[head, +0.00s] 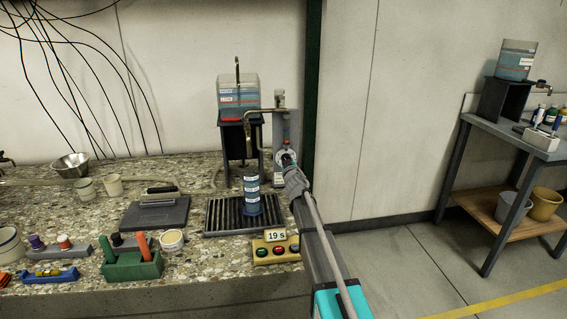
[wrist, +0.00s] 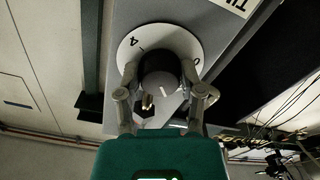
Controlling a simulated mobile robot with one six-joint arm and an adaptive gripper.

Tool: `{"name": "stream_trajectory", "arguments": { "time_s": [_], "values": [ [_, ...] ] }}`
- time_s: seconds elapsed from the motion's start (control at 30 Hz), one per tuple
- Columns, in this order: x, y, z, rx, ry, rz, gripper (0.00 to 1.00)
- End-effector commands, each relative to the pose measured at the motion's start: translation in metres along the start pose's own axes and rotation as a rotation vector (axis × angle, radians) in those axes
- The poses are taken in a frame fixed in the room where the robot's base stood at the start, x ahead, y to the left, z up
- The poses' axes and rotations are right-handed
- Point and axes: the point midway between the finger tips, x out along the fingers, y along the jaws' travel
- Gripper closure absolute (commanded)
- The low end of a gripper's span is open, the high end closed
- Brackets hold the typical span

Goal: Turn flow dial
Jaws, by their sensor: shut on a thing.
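The flow dial is a dark round knob with a white mark (wrist: 161,83) in front of a white numbered disc (wrist: 146,38), on a grey panel. In the wrist view my gripper (wrist: 163,93) has one finger on each side of the knob and is shut on it. The digit 4 shows on the disc's upper left; part of another digit shows at right, and the rest is hidden. In the head view my gripper (head: 291,165) reaches the upright grey panel, and the white disc (head: 284,153) shows only partly behind it.
A blue-liquid tank (head: 238,92) stands on a black stand left of the panel. A blue cylinder (head: 251,190) stands on a grated drain (head: 222,216). A timer box (head: 268,252) reading 19 s sits at the counter's front. A side table (head: 500,136) is at right.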

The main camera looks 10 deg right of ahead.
Motion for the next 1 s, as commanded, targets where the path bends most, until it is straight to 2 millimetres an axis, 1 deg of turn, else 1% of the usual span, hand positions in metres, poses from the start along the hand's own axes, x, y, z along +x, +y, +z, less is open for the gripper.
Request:
{"name": "stream_trajectory", "arguments": {
  "time_s": [0.2, 0.5, 0.7, 1.0],
  "values": [
    [0.0011, 0.0010, -0.0004, -0.185, 0.000, -0.001, 0.98],
    [0.0008, 0.0018, 0.0001, -0.345, -0.002, 0.000, 0.98],
    [0.0005, 0.0022, 0.0004, -0.382, -0.003, 0.000, 0.98],
    [0.0002, 0.0026, 0.0008, -0.385, -0.004, 0.001, 0.98]
  ]
}}
